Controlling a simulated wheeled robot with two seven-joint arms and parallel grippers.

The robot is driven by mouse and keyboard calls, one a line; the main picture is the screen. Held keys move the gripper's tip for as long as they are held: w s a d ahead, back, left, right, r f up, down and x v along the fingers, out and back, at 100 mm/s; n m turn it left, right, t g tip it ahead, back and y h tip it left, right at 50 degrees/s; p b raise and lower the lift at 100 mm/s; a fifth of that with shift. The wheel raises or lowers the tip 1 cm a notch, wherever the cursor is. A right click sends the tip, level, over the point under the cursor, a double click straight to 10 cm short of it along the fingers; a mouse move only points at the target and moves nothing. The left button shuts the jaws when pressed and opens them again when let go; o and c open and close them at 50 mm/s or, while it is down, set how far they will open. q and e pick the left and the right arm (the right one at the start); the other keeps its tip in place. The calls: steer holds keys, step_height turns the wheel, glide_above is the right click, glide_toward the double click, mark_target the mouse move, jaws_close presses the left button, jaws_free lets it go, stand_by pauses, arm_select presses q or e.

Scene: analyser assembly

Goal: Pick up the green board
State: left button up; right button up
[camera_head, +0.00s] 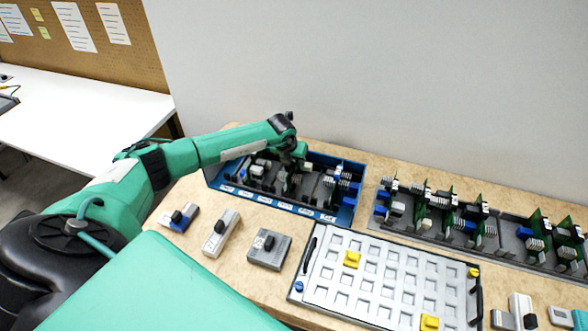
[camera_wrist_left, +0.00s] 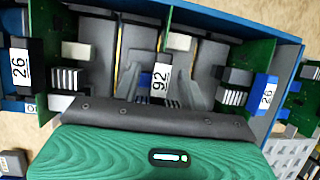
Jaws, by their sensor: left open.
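Several green boards stand upright in a blue-walled rack (camera_head: 352,211). In the left wrist view, one green board (camera_wrist_left: 141,42) with a white "92" label is near the middle; another (camera_wrist_left: 48,48) is on the left and another (camera_wrist_left: 252,58) on the right. My left gripper (camera_head: 293,176) reaches down into the rack. In the left wrist view its open grey fingers (camera_wrist_left: 163,88) lie on either side of the "92" label. I cannot tell whether they touch the board. The arm and gripper hide part of the rack. My right gripper is not in view.
A second row of green boards (camera_head: 450,199) stands in a grey rack to the right. A white tray (camera_head: 341,279) with yellow pieces lies in front. Several grey modules (camera_head: 268,248) stand on the tabletop left of the tray. A wall rises behind the racks.

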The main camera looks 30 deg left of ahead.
arm_select(q)
steer(key=shift+f, duration=0.1)
jaws_close()
steer(key=shift+w, duration=0.1)
steer(key=shift+r, duration=0.6)
step_height(320, 180, up, 19)
steer(key=b, duration=0.5)
steer(key=shift+b, duration=0.4)
steer(key=shift+f, duration=0.1)
